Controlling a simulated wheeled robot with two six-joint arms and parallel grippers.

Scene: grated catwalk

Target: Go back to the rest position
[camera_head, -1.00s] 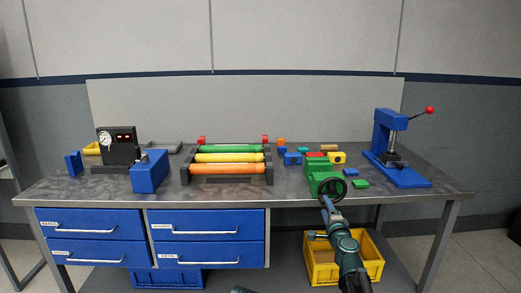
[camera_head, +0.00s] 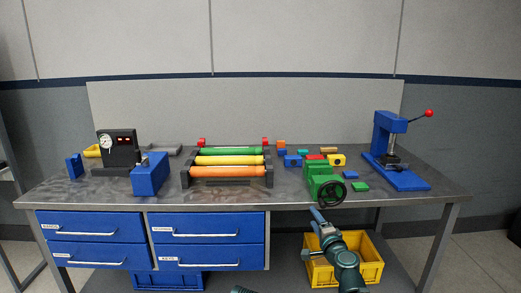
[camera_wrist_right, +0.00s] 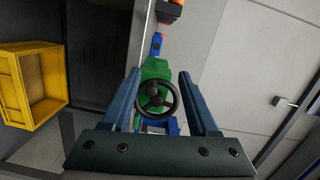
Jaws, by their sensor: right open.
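My right gripper (camera_head: 318,219) is below the front edge of the workbench, in front of the green vise. In the right wrist view my right gripper (camera_wrist_right: 155,95) has its two fingers wide apart with nothing held between them. The green vise (camera_head: 318,180) with its black handwheel (camera_head: 331,192) stands on the bench. In the wrist view the handwheel (camera_wrist_right: 157,97) shows between the fingers but beyond them. My left gripper does not show; only a small dark teal part of me is at the bottom edge of the head view.
The workbench (camera_head: 100,198) carries orange, yellow and green rollers (camera_head: 228,172), a blue press (camera_head: 395,150), a gauge box (camera_head: 119,148), a blue block (camera_head: 150,174) and several small blocks. Blue drawers (camera_head: 207,225) hang below at left. A yellow crate (camera_head: 372,265) sits beneath, behind my right arm.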

